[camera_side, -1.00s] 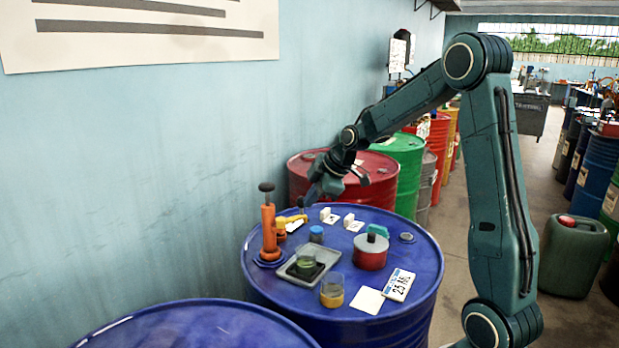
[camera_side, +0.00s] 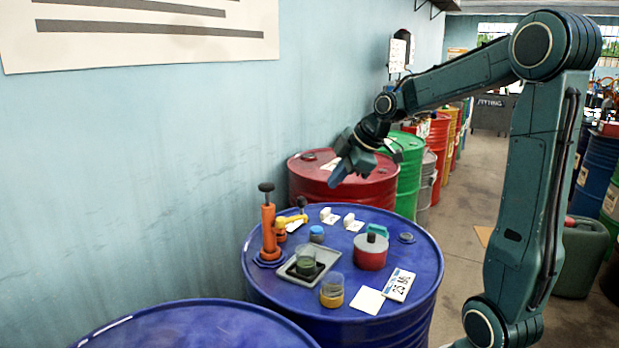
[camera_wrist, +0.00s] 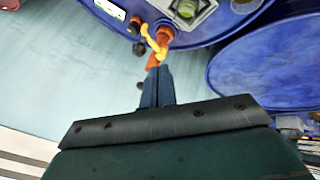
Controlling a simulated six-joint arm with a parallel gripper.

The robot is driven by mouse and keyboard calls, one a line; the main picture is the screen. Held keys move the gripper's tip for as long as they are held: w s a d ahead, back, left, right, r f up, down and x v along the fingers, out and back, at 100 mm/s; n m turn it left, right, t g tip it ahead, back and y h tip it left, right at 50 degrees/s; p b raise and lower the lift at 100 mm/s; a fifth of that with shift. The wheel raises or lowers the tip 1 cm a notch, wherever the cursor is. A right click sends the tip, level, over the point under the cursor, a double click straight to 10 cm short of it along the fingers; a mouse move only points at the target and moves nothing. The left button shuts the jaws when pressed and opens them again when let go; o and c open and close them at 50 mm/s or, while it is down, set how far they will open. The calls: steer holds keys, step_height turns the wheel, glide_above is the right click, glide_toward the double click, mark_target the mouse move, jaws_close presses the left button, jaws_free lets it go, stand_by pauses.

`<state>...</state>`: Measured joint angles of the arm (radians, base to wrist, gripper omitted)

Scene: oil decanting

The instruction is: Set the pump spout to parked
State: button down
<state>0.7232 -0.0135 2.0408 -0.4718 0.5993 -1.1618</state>
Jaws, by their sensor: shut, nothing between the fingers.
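The orange hand pump (camera_side: 269,230) with a dark top knob stands upright at the left edge of the blue drum top (camera_side: 420,255). Its yellow spout (camera_side: 290,220) points right along the drum's back edge, away from the grey tray, with a dark knob (camera_side: 302,202) near its outer end. My gripper (camera_side: 337,179) is shut and empty, above and to the right of the spout and apart from it. In the wrist view, the shut fingers (camera_wrist: 157,72) point toward the pump, and the yellow spout (camera_wrist: 150,42) shows just beyond them.
A grey tray (camera_side: 291,273) holds a jar of dark green liquid (camera_side: 306,262). An amber jar (camera_side: 331,292), a blue-lidded jar (camera_side: 316,234), a red canister (camera_side: 371,252) and cards stand nearby. A red drum (camera_side: 310,180) is behind; the wall is left.

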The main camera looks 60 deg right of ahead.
steer(key=shift+v, duration=0.85)
